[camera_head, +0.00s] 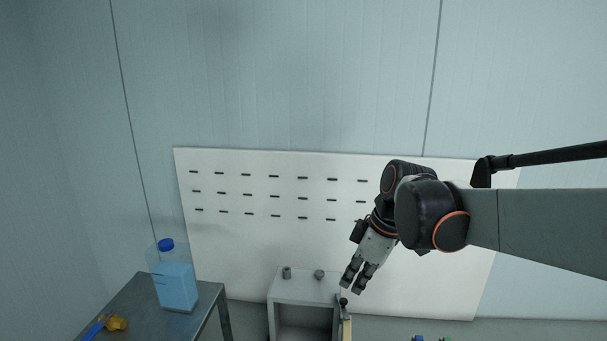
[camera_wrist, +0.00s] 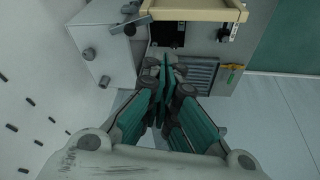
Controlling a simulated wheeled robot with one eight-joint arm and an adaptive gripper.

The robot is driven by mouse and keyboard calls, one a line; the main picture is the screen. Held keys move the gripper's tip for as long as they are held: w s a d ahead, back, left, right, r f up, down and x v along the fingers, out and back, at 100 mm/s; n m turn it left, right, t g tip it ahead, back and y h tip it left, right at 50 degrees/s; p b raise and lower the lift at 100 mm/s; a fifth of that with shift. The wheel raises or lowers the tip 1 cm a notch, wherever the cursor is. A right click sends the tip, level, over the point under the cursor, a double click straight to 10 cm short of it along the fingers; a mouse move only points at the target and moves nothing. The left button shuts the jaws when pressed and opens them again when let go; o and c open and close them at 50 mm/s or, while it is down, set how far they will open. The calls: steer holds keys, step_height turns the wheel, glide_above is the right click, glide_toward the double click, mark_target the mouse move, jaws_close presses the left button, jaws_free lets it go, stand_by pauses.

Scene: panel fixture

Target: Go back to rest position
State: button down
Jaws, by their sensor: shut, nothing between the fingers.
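My gripper (camera_head: 352,287) is on the right side of the head view, pointing down and to the left in front of the white slotted panel (camera_head: 250,240). Its fingers are close together with nothing held. In the wrist view my gripper (camera_wrist: 163,80) shows its teal-padded fingers meeting near the middle. The fingertips appear near the right side of a grey cabinet (camera_head: 300,289) in the head view. I cannot tell the exact gap between them.
A metal table (camera_head: 135,300) at the lower left holds a blue-capped container of blue liquid (camera_head: 176,285) and a yellow-and-blue item (camera_head: 115,322). Two small grey knobs stand on the cabinet top. A tan bar (camera_wrist: 195,10) crosses the top of the wrist view.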

steer(key=s+d+f+m+t+h+b, duration=0.1)
steer(key=s+d+f+m+b, duration=0.3)
steer(key=s, duration=0.4)
steer(key=s+d+f+m+t+h+b, duration=0.2)
steer(key=s+d+f+m+t+b, duration=0.2)
steer(key=s+f+m, duration=0.4)
steer(key=shift+s+d+f+m+b, duration=0.15)
steer(key=shift+s+d+m+b, duration=0.5)
steer(key=shift+b, duration=0.4)
steer(key=shift+w+a, duration=0.1)
steer(key=shift+w, duration=0.05)
